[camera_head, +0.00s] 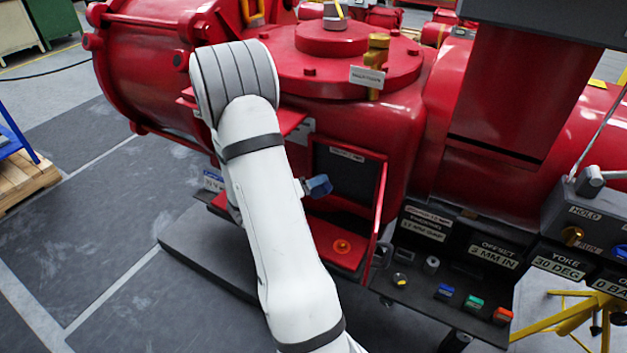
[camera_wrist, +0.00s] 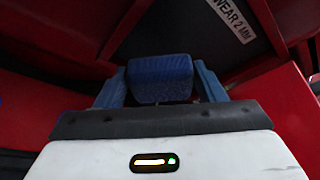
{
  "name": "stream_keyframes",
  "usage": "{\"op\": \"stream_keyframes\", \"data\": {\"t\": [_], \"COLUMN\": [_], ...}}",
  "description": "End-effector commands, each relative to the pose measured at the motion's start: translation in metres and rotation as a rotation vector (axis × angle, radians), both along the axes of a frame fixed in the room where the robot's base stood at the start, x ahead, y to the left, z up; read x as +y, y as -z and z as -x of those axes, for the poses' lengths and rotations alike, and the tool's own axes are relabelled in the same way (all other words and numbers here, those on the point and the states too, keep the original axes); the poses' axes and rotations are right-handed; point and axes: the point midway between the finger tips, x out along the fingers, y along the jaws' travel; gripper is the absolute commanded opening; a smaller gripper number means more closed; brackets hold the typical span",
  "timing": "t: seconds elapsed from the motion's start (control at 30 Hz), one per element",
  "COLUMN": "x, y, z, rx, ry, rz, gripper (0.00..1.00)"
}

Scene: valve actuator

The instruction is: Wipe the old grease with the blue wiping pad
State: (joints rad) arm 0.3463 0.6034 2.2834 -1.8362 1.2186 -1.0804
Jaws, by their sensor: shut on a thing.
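My gripper (camera_wrist: 160,84) is shut on the blue wiping pad (camera_wrist: 160,76), which sits between its two blue fingers in the wrist view. Beyond the pad is a dark, faintly speckled surface (camera_wrist: 60,35). In the head view a small blue part at my gripper's end (camera_head: 319,185) shows just right of my white arm, in front of the red housing's opening (camera_head: 347,172). I cannot tell there whether it is finger or pad. I cannot make out the old grease, nor whether the pad touches a surface.
A red door (camera_head: 379,215) stands open at the opening's right side. An orange round part (camera_head: 342,246) lies on the red ledge below. A black tray (camera_head: 440,290) with several coloured blocks is at the lower right. A "WEAR 2 MM" label (camera_wrist: 233,20) shows in the wrist view.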

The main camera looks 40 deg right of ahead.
Motion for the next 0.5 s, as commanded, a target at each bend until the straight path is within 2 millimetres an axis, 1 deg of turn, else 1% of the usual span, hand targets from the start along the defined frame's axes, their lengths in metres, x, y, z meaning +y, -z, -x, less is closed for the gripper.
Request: {"op": "stream_keyframes", "data": {"t": [0.03,0.13,0.5], "x": [0.0048,0.0096,0.0118], "y": [-0.0004,-0.0005,-0.0003], "z": [0.0008,0.0025,0.0038], "rx": [0.0,0.0,0.0], "ry": [-0.002,-0.001,0.001], "rz": [0.001,0.001,0.001], "gripper": [0.45,0.45,0.45]}}
